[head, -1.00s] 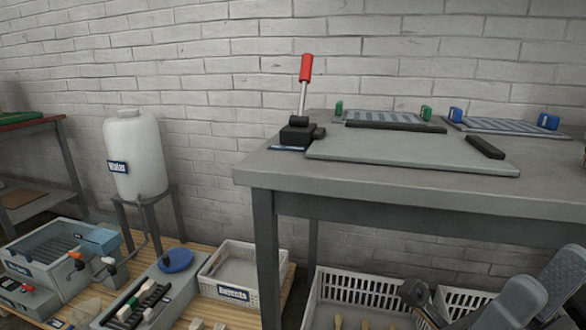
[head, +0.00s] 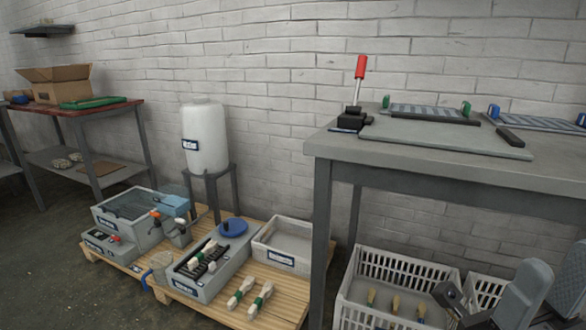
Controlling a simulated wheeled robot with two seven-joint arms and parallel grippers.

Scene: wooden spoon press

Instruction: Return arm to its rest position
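Parts of my own arm, grey and dark links, show at the lower right corner in the head view, in front of the crates under the table. No gripper fingers can be made out on them. My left gripper is out of view. The press on the grey table (head: 430,165) has a red-handled lever (head: 360,68) standing upright over a black base (head: 353,118). A flat grey plate (head: 440,138) lies beside it.
A wooden pallet (head: 285,290) holds grey basins, a white bin (head: 283,245) and several brushes or spoons. A white water tank (head: 205,140) stands behind. White crates (head: 400,275) sit under the table. A red-topped bench (head: 75,110) is at left. Floor (head: 50,270) is clear at lower left.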

